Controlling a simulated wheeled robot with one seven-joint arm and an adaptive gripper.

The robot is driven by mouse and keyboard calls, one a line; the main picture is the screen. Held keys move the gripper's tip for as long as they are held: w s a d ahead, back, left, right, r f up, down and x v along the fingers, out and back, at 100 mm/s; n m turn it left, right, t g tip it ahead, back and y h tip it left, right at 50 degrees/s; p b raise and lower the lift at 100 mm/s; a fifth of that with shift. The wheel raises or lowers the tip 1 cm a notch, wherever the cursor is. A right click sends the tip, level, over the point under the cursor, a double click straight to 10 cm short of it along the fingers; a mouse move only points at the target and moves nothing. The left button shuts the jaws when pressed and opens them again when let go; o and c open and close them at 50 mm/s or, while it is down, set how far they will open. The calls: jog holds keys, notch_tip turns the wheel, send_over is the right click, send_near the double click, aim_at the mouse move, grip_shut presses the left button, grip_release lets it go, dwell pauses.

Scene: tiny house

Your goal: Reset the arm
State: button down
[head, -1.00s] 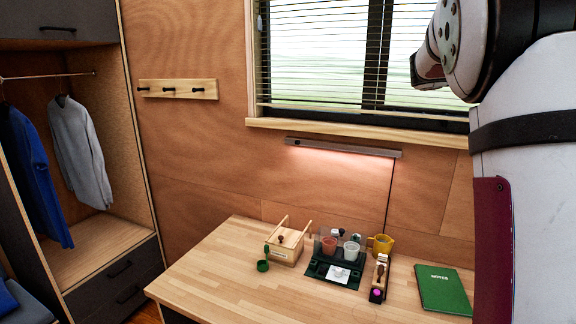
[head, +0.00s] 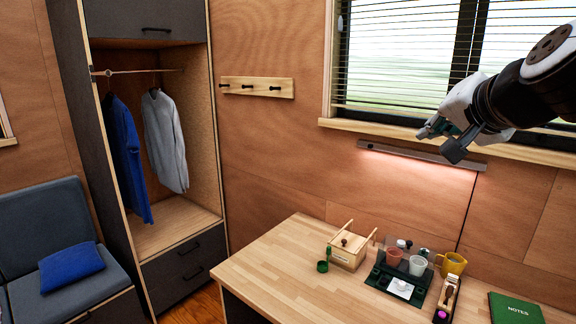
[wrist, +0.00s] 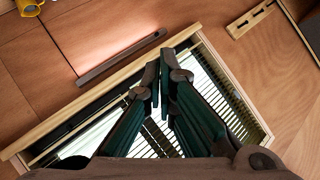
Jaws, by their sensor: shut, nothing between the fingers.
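My gripper (head: 441,139) is at the upper right in the head view, raised in front of the window and above the desk. In the wrist view its dark green fingers (wrist: 162,84) come together at the tips, shut with nothing between them. My arm reaches in from the right edge of the head view.
The wooden desk (head: 270,265) below holds a wooden box (head: 347,252), a dark green tray (head: 375,283) with cups, a yellow mug (head: 453,263) and a green notebook (head: 515,309). A lamp bar (head: 420,155) and the window blinds (head: 400,65) are close behind my gripper.

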jog(key=s+a+f+n+g, duration=0.3)
jog(key=s+f, duration=0.5)
jog(key=s, duration=0.3)
jog(key=s+a+f+n+g, duration=0.4)
jog(key=s+f, duration=0.5)
jog(key=s, duration=0.3)
jog(key=shift+n+g, duration=0.5)
jog(key=shift+n, duration=0.3)
